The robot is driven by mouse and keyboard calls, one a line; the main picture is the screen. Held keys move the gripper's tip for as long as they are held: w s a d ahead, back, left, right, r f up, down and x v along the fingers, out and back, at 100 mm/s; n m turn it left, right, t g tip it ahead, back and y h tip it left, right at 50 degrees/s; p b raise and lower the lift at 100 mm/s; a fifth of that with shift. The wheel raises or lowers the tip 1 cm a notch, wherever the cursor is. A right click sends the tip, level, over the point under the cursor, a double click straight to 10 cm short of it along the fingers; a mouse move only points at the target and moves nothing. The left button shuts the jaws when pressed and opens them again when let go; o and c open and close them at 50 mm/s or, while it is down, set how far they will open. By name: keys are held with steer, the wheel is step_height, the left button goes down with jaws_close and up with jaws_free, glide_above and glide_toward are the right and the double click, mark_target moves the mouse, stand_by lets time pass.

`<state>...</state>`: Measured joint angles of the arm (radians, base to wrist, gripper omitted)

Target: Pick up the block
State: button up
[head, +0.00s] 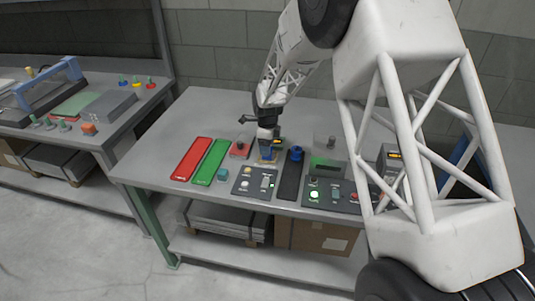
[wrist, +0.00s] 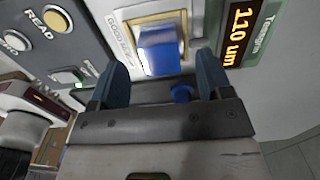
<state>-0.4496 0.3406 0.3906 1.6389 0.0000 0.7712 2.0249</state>
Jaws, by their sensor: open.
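A blue block (wrist: 160,52) sits on a pale square pad with a gold border and lettering starting "GOOD" in the wrist view. My gripper (wrist: 161,66) is open, with one dark blue finger on each side of the block's near end; I cannot tell whether they touch it. In the head view my gripper (head: 267,143) points down over the bench, just behind the front control panel. The block is mostly hidden by the gripper there.
A display (wrist: 243,28) reading "110 um" stands close right of the block. The bench's left front is clear.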

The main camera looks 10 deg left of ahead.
steer(key=shift+f, duration=1.3)
steer(key=c, duration=1.3)
steer(key=shift+r, duration=0.15)
steer(key=shift+r, duration=0.75)
step_height(320, 180, up, 2)
steer(key=shift+r, duration=0.1)
steer(key=s+d, duration=0.2)
steer(key=s, duration=0.2)
steer(key=s+d, duration=0.2)
steer(key=s, duration=0.3)
steer(key=s+d+r, duration=0.1)
steer(key=s+d, duration=0.1)
steer(key=s, duration=0.3)
steer(key=shift+s+d, duration=0.2)
steer(key=shift+d, duration=0.2)
